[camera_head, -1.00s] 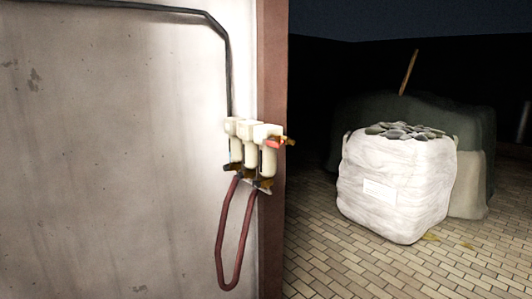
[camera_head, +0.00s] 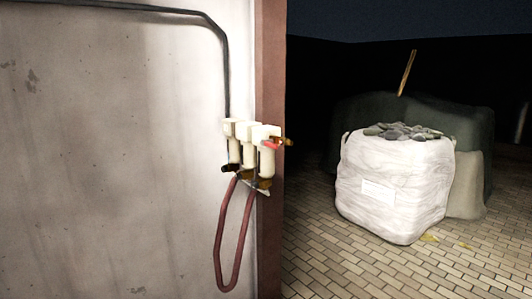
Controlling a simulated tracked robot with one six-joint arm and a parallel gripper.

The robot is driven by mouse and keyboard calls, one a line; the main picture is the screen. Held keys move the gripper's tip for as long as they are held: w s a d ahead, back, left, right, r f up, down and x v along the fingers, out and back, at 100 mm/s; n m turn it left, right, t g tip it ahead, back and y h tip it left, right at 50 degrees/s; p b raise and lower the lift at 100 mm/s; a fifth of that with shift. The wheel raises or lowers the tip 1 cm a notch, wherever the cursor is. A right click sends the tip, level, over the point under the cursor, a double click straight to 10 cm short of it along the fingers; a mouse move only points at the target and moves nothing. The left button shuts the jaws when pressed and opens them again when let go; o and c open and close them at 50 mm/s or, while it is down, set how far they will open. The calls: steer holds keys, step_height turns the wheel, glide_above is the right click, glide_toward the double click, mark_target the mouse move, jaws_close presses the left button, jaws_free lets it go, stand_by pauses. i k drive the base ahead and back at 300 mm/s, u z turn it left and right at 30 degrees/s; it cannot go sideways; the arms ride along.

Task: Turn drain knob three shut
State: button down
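A cluster of cream filter housings (camera_head: 249,144) is mounted near the right edge of the pale wall, with a red part and a brass fitting (camera_head: 284,142) at its upper right. Small dark and brass-coloured knobs show under the housings, one at the left (camera_head: 230,168) and one at the right (camera_head: 263,183). I cannot tell which of them is drain knob three, nor how far any knob is turned. My gripper is not in view.
A dark pipe (camera_head: 227,75) runs down to the housings and a dark red hose (camera_head: 220,245) loops below them. A brown post (camera_head: 270,60) edges the wall. A white sack of stones (camera_head: 393,185) stands on the brick floor (camera_head: 350,270) at the right, before a dark covered heap (camera_head: 470,125).

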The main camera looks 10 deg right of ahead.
mark_target(254, 185)
steer(key=z, duration=0.55)
steer(key=k, duration=1.35)
steer(key=u, duration=0.05)
steer(key=i, duration=0.9)
steer(key=u, duration=1)
steer(key=i, duration=0.8)
steer(key=u, duration=0.25)
